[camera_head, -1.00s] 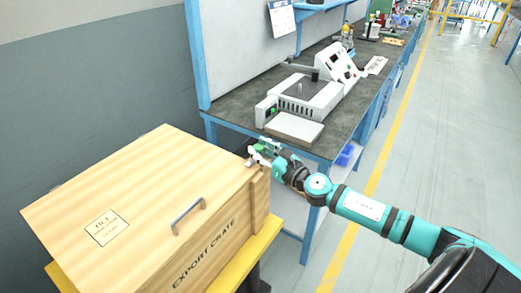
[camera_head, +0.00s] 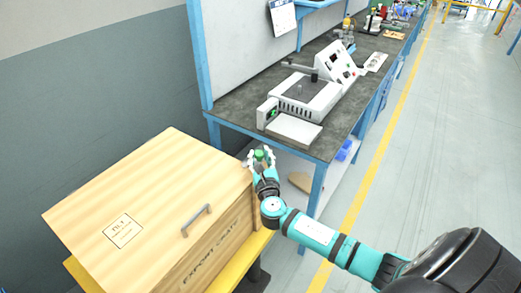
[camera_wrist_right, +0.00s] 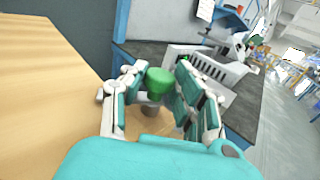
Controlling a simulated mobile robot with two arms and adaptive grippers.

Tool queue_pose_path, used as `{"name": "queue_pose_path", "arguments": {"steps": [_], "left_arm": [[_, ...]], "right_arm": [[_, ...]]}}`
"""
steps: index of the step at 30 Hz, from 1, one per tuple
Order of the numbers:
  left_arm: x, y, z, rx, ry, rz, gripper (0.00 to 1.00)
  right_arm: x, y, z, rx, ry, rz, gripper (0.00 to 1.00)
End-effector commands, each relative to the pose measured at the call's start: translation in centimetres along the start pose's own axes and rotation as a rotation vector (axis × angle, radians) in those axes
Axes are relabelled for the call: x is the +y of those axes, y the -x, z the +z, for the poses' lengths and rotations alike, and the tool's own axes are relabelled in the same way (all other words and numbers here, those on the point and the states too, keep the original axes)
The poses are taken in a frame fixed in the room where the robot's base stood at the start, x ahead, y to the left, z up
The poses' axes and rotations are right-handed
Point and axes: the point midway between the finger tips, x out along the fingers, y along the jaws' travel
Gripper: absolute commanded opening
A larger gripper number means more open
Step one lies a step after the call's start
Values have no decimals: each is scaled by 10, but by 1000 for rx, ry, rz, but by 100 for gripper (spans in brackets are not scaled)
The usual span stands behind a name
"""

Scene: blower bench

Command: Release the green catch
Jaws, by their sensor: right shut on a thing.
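The green catch (camera_head: 260,155) is a small round knob at the back right corner of the wooden crate (camera_head: 155,185). The crate's lid lies flat and closed, with a metal handle (camera_head: 196,220) near its front edge. My right gripper (camera_head: 261,159) is at the catch, with a finger on either side. In the right wrist view the green knob (camera_wrist_right: 158,82) shows between the two fingers, its top uncovered, and my right gripper (camera_wrist_right: 156,92) is shut on it. The finger contact is partly hidden. My left gripper is in neither view.
The crate rests on a yellow stand (camera_head: 240,262). A blue-framed bench (camera_head: 345,105) with a white machine (camera_head: 308,92) stands just behind the catch. Open floor (camera_head: 425,150) lies to the right, past a yellow line.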

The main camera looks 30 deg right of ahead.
Motion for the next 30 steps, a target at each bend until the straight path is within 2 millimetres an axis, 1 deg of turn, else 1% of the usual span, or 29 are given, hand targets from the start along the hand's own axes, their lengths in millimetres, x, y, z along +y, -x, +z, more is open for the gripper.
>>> {"name": "queue_pose_path", "arguments": {"steps": [1,6,12,18,29,30], "left_arm": [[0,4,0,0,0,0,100],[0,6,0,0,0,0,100],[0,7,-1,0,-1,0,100],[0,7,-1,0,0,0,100],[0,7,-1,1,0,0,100],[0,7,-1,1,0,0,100]], "right_arm": [[2,0,1,1,-4,-33,0],[3,0,0,0,-2,-133,0],[3,0,0,-1,-1,-206,0],[2,-1,0,-2,0,-237,0],[2,-1,0,-2,0,-239,0],[2,-1,0,-2,0,-239,31]]}}
